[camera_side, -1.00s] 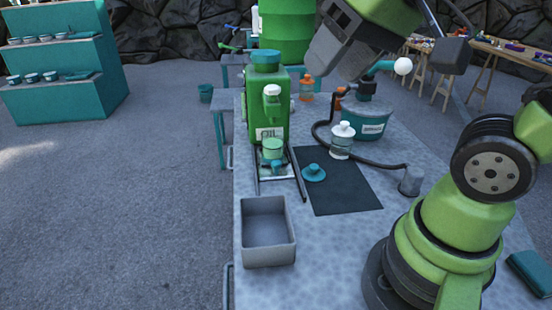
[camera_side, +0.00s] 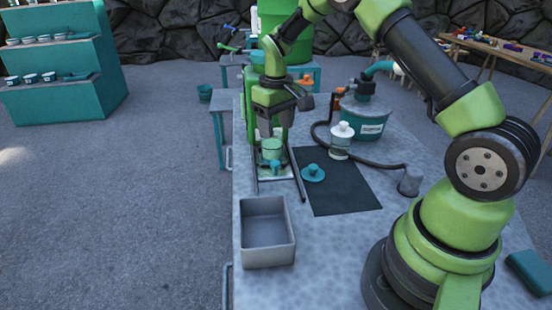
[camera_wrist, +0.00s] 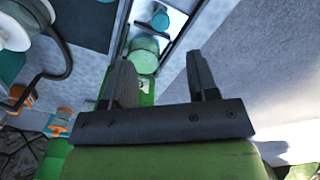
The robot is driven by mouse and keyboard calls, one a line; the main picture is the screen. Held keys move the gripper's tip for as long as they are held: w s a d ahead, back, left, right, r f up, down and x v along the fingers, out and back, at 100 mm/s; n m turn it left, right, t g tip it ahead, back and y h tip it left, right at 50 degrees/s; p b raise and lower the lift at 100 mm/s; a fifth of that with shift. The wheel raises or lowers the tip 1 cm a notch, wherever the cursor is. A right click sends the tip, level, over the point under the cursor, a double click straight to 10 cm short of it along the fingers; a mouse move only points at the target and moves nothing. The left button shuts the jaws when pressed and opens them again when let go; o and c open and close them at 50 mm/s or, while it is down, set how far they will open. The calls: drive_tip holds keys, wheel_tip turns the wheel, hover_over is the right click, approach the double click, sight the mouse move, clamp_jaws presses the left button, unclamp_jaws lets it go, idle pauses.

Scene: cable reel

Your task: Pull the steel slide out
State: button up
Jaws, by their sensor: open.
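The steel slide (camera_side: 286,173) is a pale, shiny plate between two dark rails at the foot of the green oil dispenser. A green cup (camera_side: 271,148) stands on it, with a small teal knob (camera_side: 275,167) at its front. In the wrist view the slide (camera_wrist: 174,22) is at the top, with the cup (camera_wrist: 143,54) and the knob (camera_wrist: 160,20). My gripper (camera_side: 272,130) is open and empty, pointing down above the cup and in front of the dispenser. In the wrist view its two fingers (camera_wrist: 160,68) are spread apart.
A grey open bin (camera_side: 267,235) stands in front of the rails. A dark mat (camera_side: 340,190) with a teal lidded piece (camera_side: 313,173) lies to the right.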

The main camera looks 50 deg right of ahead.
sight(276, 163)
wheel_tip(276, 163, down, 10)
drive_tip(key=shift+r, duration=0.25)
clamp_jaws()
drive_tip(key=s+a, duration=0.6)
drive_tip(key=shift+s+a, duration=0.2)
drive_tip(key=shift+a, duration=0.1)
drive_tip(key=shift+c, duration=0.5)
unclamp_jaws()
drive_tip(key=shift+s, duration=0.1)
drive_tip(key=shift+o, duration=0.5)
drive_tip(key=shift+d, duration=0.1)
